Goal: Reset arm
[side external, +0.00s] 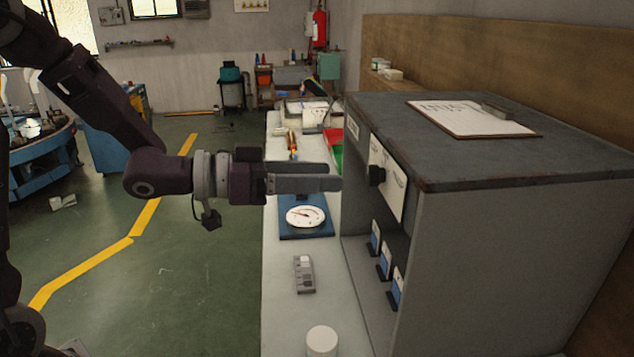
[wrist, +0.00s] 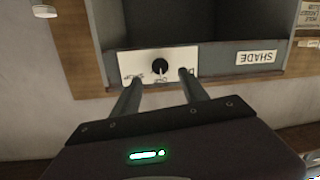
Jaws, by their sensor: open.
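My gripper (side external: 336,177) is open and empty, held level in front of the grey cabinet (side external: 500,260). Its fingertips point at a black knob (side external: 376,175) on a white panel (side external: 394,188), with a gap between tips and knob. In the wrist view my gripper (wrist: 160,76) has one finger on each side of the knob (wrist: 159,66) as seen from the camera. The lettering on the panel (wrist: 125,66) is partly hidden by the fingers.
Below my gripper, a round dial gauge (side external: 305,216) on a blue base, a small grey block (side external: 304,274) and a white cylinder (side external: 321,342) stand on the bench. Blue-and-white packs (side external: 385,259) sit in the cabinet's lower opening. A clipboard (side external: 470,118) lies on top. Left of the bench is open floor.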

